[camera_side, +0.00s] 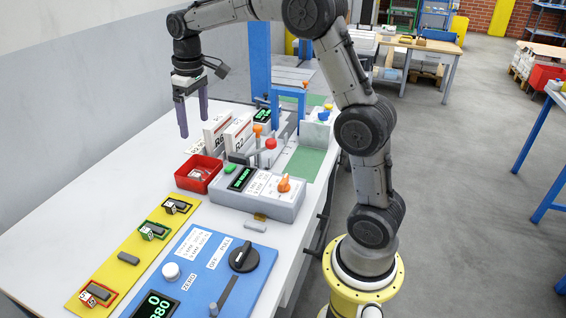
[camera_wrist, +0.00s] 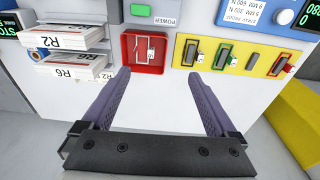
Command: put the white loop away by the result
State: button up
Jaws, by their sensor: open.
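My gripper (camera_side: 193,122) is open and empty, pointing down above the white table, behind the red tray. In the wrist view its two purple fingers (camera_wrist: 158,77) are wide apart, with the tips just short of the red tray (camera_wrist: 127,62). The tray also shows in the side view (camera_side: 187,183). A small white thing (camera_wrist: 151,47) lies in the tray. It looks like the loop, but its shape is hard to make out. White boxes labelled R2 (camera_wrist: 67,40) and R6 (camera_wrist: 72,72) stand left of the tray in the wrist view.
A yellow board (camera_side: 125,266) with several grey blocks and coloured-edged places lies in front of the tray. A grey console (camera_side: 262,207) with knobs and a display stands beside it. A blue panel (camera_side: 190,285) is nearer. White table (camera_side: 80,210) is clear at left.

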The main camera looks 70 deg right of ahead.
jog(key=s+a+r+t, duration=0.2)
jog(key=s+a, duration=0.3)
jog(key=s, duration=0.6)
jog(key=s+a+r+t, duration=0.15)
jog(key=s+a, duration=0.25)
jog(key=s, duration=0.6)
jog(key=s+a+f, duration=0.1)
jog(key=s+f, duration=0.2)
jog(key=s, duration=0.4)
jog(key=shift+s+a+f+t, duration=0.2)
jog(key=shift+a+t, duration=0.1)
jog(key=shift+t, duration=0.15)
